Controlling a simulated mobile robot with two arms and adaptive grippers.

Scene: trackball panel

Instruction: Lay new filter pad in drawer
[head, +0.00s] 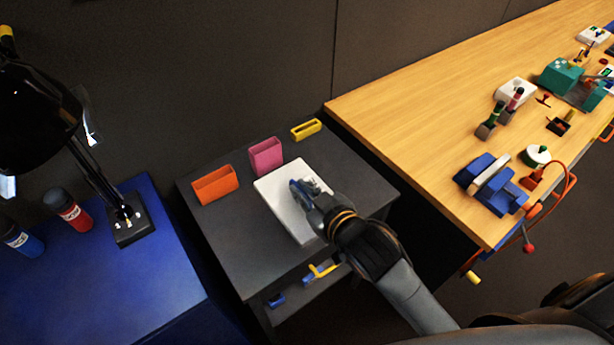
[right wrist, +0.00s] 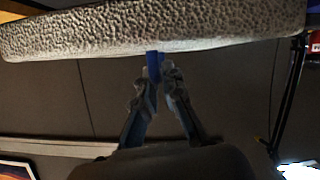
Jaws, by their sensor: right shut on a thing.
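The filter pad (head: 277,205) is a flat white slab over the dark grey cabinet top in the head view. In the right wrist view the pad (right wrist: 150,28) is a thick, rough grey-white slab seen edge-on across the top. My right gripper (head: 307,193) is over the pad in the head view. In the right wrist view its fingers (right wrist: 156,80) are shut on a small blue tab (right wrist: 154,65) at the pad's edge. A drawer-like opening (head: 300,290) shows in the cabinet front, partly hidden by my right arm. My left gripper is not in view.
Orange (head: 215,185), pink (head: 266,157) and yellow (head: 306,129) holders stand along the cabinet's back. A yellow piece (head: 322,271) and blue piece (head: 276,299) show at the cabinet front. A blue cabinet (head: 110,285) with a lamp is left; a crowded wooden bench (head: 420,110) is right.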

